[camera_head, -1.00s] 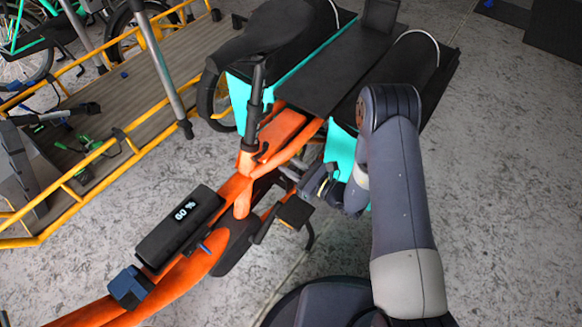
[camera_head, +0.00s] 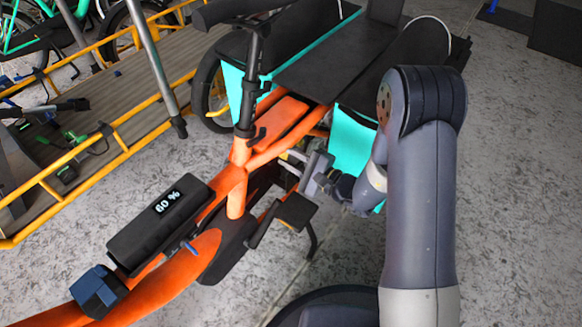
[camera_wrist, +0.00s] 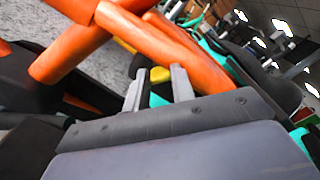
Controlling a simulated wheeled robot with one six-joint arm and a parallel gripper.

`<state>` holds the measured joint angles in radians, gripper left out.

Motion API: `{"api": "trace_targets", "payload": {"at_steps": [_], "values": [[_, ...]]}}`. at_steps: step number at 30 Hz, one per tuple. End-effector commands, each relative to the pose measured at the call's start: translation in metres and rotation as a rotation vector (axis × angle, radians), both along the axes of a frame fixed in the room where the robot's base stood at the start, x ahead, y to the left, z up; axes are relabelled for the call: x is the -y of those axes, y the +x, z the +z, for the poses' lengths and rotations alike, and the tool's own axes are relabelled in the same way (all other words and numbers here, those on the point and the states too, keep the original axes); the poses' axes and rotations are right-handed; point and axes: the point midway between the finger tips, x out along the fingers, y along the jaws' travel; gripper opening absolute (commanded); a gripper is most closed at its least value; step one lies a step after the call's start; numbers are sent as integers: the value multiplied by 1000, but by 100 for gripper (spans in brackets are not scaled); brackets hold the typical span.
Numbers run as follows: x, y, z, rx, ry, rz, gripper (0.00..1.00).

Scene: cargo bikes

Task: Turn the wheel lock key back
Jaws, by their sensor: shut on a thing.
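An orange cargo bike (camera_head: 237,190) stands in front of me, with black rear decks and teal side panels. My gripper (camera_head: 290,162) is at the bike's right side, below the rear deck and behind the pedal. In the wrist view its two light grey fingers (camera_wrist: 157,88) point at the area beneath the orange frame tubes. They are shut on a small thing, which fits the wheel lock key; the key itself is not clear. A yellow patch (camera_wrist: 160,75) shows between the fingertips; I cannot tell what it belongs to. The wheel lock is mostly hidden.
A black display reading 60 % (camera_head: 160,225) sits on the frame, with a small blue piece beside it. The pedal (camera_head: 298,211) is close below my gripper. A yellow-railed wooden platform (camera_head: 105,110) lies at left.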

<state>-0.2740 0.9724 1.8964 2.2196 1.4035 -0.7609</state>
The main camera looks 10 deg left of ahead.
Motion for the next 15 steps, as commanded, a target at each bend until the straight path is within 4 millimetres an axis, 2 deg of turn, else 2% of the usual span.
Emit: {"api": "trace_targets", "payload": {"at_steps": [2, 15], "values": [[0, -1, -8, 71, -28, 0, 1], [0, -1, -5, 403, -168, 2, 1]]}}
